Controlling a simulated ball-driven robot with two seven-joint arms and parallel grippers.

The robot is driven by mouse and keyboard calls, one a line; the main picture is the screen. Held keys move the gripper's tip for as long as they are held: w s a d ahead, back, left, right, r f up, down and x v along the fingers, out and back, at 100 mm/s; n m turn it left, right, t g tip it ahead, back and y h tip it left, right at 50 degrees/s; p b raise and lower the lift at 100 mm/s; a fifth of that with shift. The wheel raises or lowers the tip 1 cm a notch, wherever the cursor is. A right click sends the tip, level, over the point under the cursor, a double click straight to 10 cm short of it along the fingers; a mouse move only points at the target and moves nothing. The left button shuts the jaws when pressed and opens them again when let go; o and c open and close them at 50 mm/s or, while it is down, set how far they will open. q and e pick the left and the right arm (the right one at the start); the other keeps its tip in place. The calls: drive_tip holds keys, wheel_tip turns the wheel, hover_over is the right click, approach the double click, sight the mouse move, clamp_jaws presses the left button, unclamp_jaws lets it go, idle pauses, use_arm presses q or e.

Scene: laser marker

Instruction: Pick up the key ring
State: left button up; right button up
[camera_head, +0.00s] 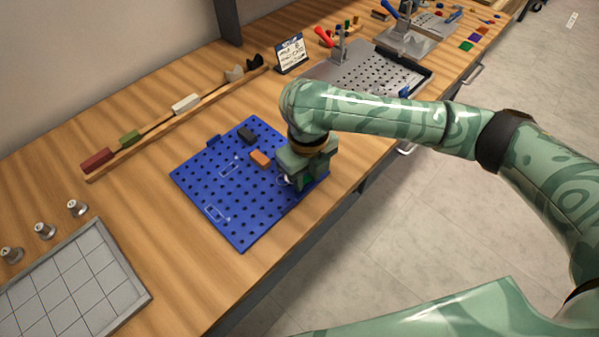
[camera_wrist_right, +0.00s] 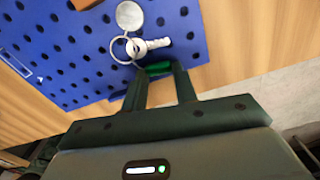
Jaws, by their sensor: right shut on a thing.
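The key ring (camera_wrist_right: 118,57) shows in the right wrist view over the blue perforated board (camera_wrist_right: 75,60). It has a metal ring, a silver key and a round silver tag, with a green piece at its near side. My right gripper (camera_wrist_right: 160,72) is shut on this green piece, which sits between its fingertips. In the head view my right gripper (camera_head: 306,176) is low at the right edge of the blue board (camera_head: 205,190) and hides most of the key ring. I cannot tell whether the key ring touches the board. My left gripper is not in view.
A grey gridded tray (camera_head: 140,290) and several metal weights (camera_head: 77,208) stand at left. A wooden rail (camera_head: 150,137) runs along the back. A metal fixture plate (camera_head: 375,75) is beyond my right arm.

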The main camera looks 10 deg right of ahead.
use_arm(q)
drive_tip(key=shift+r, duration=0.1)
use_arm(e)
drive_tip(key=shift+r, duration=0.1)
drive_tip(key=shift+r, duration=0.3)
wheel_tip(320, 180, up, 3)
drive_tip(key=shift+f+p, duration=0.1)
drive_tip(key=shift+p, duration=1)
use_arm(q)
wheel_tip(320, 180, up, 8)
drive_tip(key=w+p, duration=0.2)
drive_tip(key=p, duration=0.4)
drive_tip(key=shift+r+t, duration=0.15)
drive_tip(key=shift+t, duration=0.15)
use_arm(e)
drive_tip(key=s+d+r, duration=0.4)
drive_tip(key=s+r, duration=0.5)
drive_tip(key=s, duration=0.4)
drive_tip(key=shift+s+d+r, duration=0.2)
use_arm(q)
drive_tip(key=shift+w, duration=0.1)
